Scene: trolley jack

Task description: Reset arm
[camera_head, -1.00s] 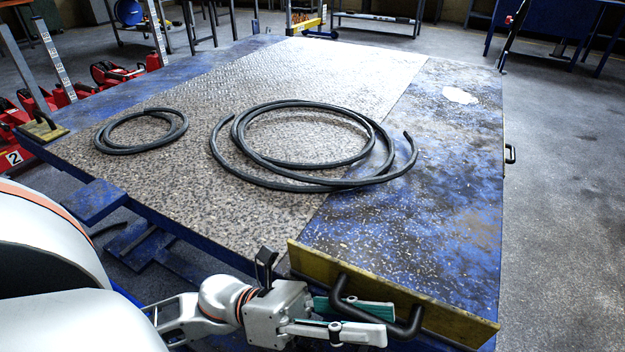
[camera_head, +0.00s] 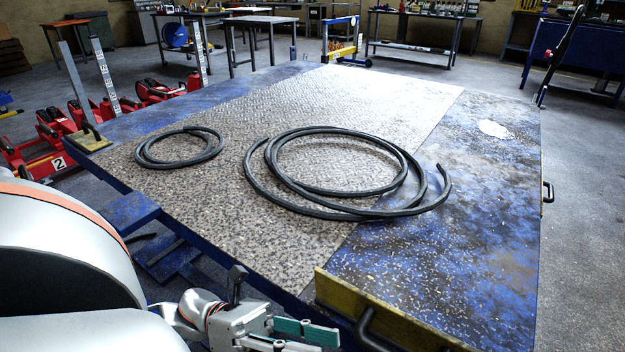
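My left gripper (camera_head: 328,343) is low in the picture, beside the near edge of the blue platform (camera_head: 440,250). Its fingers, one with a green pad, are apart and hold nothing that I can see. The lower finger is partly cut off by the bottom edge. A black handle (camera_head: 365,329) on the platform's yellow end plate (camera_head: 400,318) is just right of the fingertips, with a small gap. My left arm fills the lower left corner. My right gripper is out of view.
A large black hose coil (camera_head: 335,212) and a smaller one (camera_head: 180,164) lie on the platform's metal plate (camera_head: 370,95). Red trolley jacks (camera_head: 55,135) stand at the left. A blue step (camera_head: 132,212) juts from the platform's left side. Floor at the right is clear.

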